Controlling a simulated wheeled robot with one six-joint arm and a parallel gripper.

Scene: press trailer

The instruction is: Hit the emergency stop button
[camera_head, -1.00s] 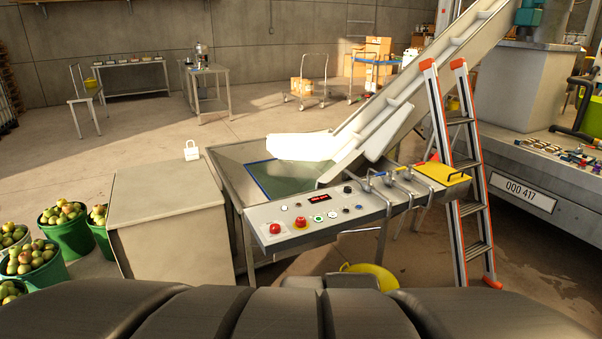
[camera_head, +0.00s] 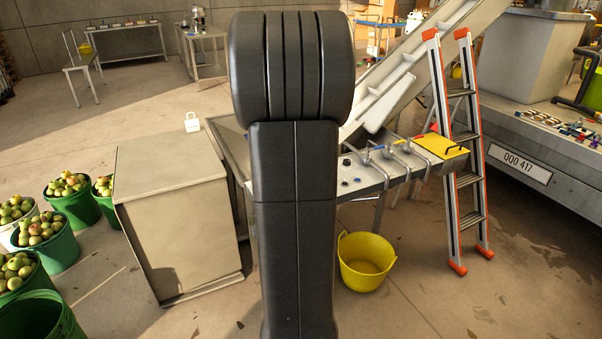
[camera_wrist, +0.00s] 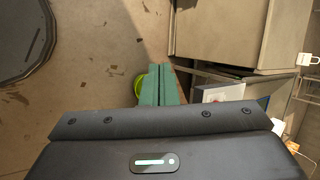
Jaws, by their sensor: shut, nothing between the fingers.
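In the head view, my raised arm covers the left half of the control panel (camera_head: 369,181), where the red buttons were visible before. The panel's right part, with dark knobs and levers, is visible beside my arm. My gripper (camera_wrist: 160,70) shows only in the wrist view; its green fingers are shut together and empty. They are over the concrete floor, near the side of a beige cabinet. Whether they are close to the panel I cannot tell.
The beige cabinet (camera_head: 180,225) stands left of my arm, with green buckets of apples (camera_head: 44,229) farther left. A yellow bucket (camera_head: 366,262) sits on the floor under the panel. A stepladder (camera_head: 462,150) stands right, beside a trailer (camera_head: 545,150). Floor is clear between bucket and ladder.

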